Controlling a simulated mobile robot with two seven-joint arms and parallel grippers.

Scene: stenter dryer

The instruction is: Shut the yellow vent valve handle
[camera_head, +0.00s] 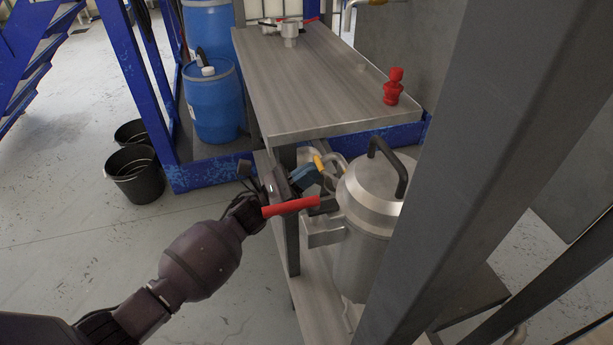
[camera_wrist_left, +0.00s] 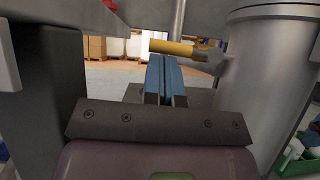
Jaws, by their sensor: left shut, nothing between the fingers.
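The yellow vent valve handle (camera_head: 319,163) sticks out beside the lidded steel vessel (camera_head: 362,225), under the table's edge. In the left wrist view the yellow handle (camera_wrist_left: 172,47) lies roughly level, its right end joined to a grey metal fitting by the vessel. My left gripper (camera_head: 312,173) reaches in from the left with its blue fingers at the yellow handle. In the left wrist view the fingers (camera_wrist_left: 165,66) are pressed together and empty, their tips just under the handle; I cannot tell whether they touch it. My right gripper is not in view.
A red bar handle (camera_head: 291,206) crosses close by my left wrist. A dark grey post (camera_head: 480,150) stands at right. Blue drums (camera_head: 212,105) and black buckets (camera_head: 134,175) stand at left.

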